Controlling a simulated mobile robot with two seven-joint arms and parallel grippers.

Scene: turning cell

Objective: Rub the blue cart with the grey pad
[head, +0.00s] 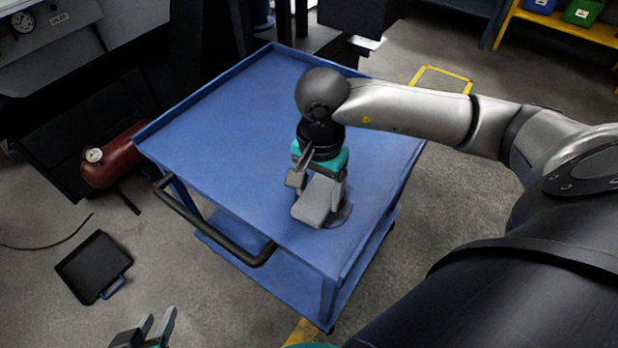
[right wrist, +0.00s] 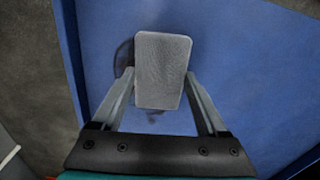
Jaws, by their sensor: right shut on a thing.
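The blue cart (head: 235,120) stands in the middle of the head view, its flat top bare apart from what my right arm holds over it. My right gripper (head: 321,185) points down over the near right part of the top. It is shut on the grey pad (head: 314,203), which also shows between the fingers in the right wrist view (right wrist: 162,72). The pad is at or very close to the top; I cannot tell if it touches. A dark patch (head: 343,212) shows beside the pad. My left gripper (head: 155,330) is low at the bottom left, empty, its fingers apart.
The cart has a raised rim and a black handle (head: 212,226) on its near left side. A dark tray (head: 94,267) lies on the floor at left, below a red tank (head: 112,158). A yellow shelf (head: 565,28) stands at the back right. Most of the cart top is clear.

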